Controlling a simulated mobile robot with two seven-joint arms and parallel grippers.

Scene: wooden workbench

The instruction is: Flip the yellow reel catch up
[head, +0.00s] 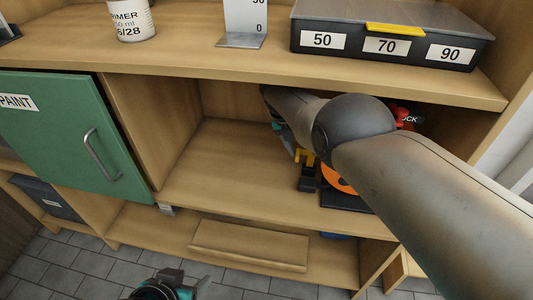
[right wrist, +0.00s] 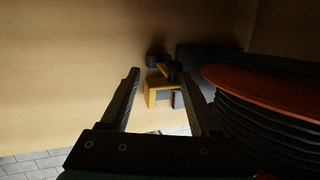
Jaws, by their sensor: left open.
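The yellow catch (head: 305,157) shows on a dark bracket in the middle shelf bay, left of the orange reel (head: 340,180). My right forearm covers much of the reel. In the right wrist view the yellow catch (right wrist: 158,88) appears beyond and between the spread fingers of my right gripper (right wrist: 159,76), which is open and empty. The orange-and-black reel (right wrist: 270,95) is close on the right there. I cannot tell whether a finger touches the catch. My left gripper (head: 182,284) is open, low in front of the bench.
A black case with a yellow latch (head: 390,40), a grey label stand (head: 242,22) and a tin (head: 132,18) stand on the upper shelf. A red-handled item (head: 402,115) is partly hidden behind my arm. A green door (head: 70,130) is at left. The middle shelf is bare left of the catch.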

